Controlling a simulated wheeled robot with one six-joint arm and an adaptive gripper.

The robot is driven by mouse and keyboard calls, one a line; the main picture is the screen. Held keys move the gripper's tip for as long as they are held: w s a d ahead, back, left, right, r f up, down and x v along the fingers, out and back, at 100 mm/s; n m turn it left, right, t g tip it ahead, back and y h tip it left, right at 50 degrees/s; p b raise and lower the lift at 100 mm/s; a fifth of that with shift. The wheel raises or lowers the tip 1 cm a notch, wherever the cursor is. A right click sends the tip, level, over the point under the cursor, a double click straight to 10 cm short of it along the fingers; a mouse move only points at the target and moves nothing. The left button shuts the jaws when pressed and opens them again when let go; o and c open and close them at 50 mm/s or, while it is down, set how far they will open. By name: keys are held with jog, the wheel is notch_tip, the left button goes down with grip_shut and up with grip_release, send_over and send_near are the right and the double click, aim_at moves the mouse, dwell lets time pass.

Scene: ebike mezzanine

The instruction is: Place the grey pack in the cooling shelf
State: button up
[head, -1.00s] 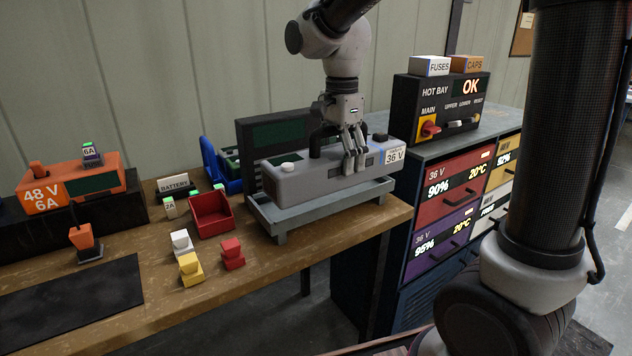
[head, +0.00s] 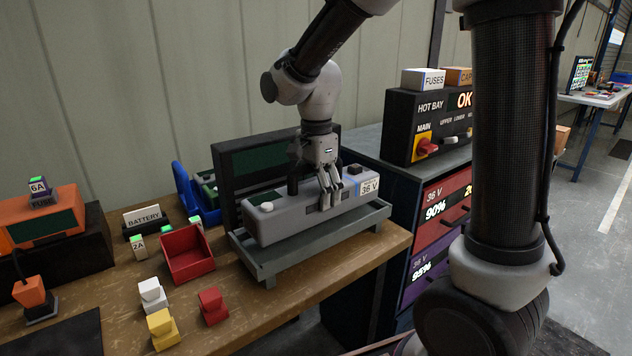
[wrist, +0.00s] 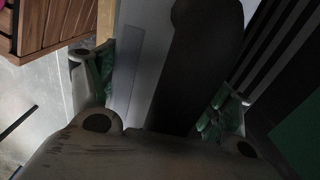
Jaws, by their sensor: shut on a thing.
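The grey pack (head: 290,217), a long box marked 36 V with a dark window and a white knob, lies lengthwise over a grey tray (head: 300,254) on short legs. I cannot tell whether it rests on the tray or hangs just above it. My gripper (head: 329,197) is shut on the pack's upper middle, its fingers pointing down. In the wrist view, a pale grey surface of the pack (wrist: 128,65) and a dark bar show between the fingers. No label marks the cooling shelf, so I cannot tell whether this tray is it.
A dark panel (head: 275,157) stands behind the pack. A red bin (head: 188,262) and coloured blocks lie to the left. At right, the hot bay box (head: 410,125) tops a cabinet with red (head: 437,205) and purple drawers. Open floor lies at far right.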

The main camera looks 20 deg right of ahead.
jog(key=shift+f, duration=1.9)
jog(key=o, duration=2.1)
jog(key=shift+f, duration=0.15)
notch_tip(320, 180, up, 12)
jog(key=shift+s+r, duration=0.1)
jog(key=shift+r, duration=0.05)
jog(key=s+d+n+t, duration=0.1)
jog(key=s+d+n, duration=0.3)
jog(key=s+d, duration=0.1)
jog(key=s+d+n+t, duration=0.2)
jog(key=s+d+n, duration=0.3)
jog(key=s, duration=0.2)
jog(key=s+d+r+n+t, duration=0.1)
jog(key=s+d+n, duration=0.3)
jog(key=s, duration=0.3)
jog(key=shift+d+n, duration=0.4)
jog(key=shift+n, duration=0.3)
